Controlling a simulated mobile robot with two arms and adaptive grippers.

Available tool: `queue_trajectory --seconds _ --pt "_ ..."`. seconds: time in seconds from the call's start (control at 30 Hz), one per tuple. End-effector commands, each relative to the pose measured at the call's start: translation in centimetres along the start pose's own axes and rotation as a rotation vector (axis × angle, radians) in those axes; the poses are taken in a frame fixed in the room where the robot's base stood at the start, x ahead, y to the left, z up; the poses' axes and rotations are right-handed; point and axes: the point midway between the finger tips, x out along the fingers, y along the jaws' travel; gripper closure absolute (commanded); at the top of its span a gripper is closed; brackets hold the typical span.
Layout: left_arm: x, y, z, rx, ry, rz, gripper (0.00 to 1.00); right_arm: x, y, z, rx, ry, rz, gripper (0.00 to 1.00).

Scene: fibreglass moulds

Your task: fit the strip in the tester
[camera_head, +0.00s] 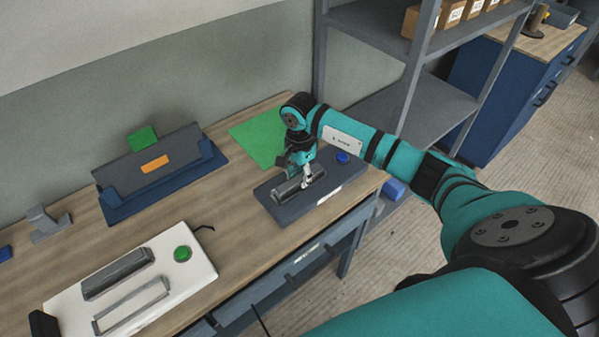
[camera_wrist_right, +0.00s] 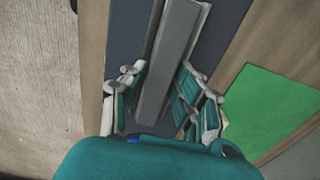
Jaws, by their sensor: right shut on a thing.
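My right gripper (camera_head: 306,179) is over a dark plate (camera_head: 272,203) with a blue button (camera_head: 342,157). It is shut on a grey strip (camera_head: 287,191), which lies low over the plate or on it; contact cannot be told. In the right wrist view the strip (camera_wrist_right: 174,45) runs lengthwise between the fingers (camera_wrist_right: 163,88). A white board (camera_head: 190,270) at the lower left has a green button (camera_head: 182,253), a dark grey bar (camera_head: 117,274) and a light rectangular frame (camera_head: 131,306). Which board is the tester is not marked. My left gripper is out of view.
A blue holder with a grey panel (camera_head: 130,168) and orange label stands at the back left. A green sheet (camera_head: 258,140) lies behind the dark plate; it also shows in the wrist view (camera_wrist_right: 265,115). A grey bracket (camera_head: 45,222) stands at the left. Grey shelving (camera_head: 425,100) rises right of the bench.

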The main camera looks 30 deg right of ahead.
Motion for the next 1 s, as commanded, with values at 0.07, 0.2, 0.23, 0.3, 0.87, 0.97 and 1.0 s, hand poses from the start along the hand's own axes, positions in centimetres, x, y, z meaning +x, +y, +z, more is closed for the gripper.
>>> queue_trajectory --seconds 0.07,0.2,0.23,0.3,0.87,0.97,1.0 --pt "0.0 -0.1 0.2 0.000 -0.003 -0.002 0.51 -0.2 -0.1 0.0 0.000 0.000 -0.005 1.00" --pt "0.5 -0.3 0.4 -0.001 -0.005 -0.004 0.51 0.2 -0.2 0.0 0.000 -0.001 -0.006 1.00" --pt "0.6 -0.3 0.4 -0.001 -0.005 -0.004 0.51 0.3 -0.2 0.0 0.000 -0.001 -0.006 1.00" --pt "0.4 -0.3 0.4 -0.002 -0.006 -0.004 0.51 0.1 -0.1 0.0 0.000 -0.001 -0.005 0.62" --pt "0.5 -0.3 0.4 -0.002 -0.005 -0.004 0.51 -1.3 -0.3 0.0 0.001 -0.001 -0.008 0.48" --pt "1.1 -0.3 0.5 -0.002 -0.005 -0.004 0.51 -3.2 -0.2 -0.1 0.000 0.002 -0.009 0.48" --pt "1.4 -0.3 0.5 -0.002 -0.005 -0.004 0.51 -4.1 -0.3 -0.1 0.000 0.001 -0.011 0.48"
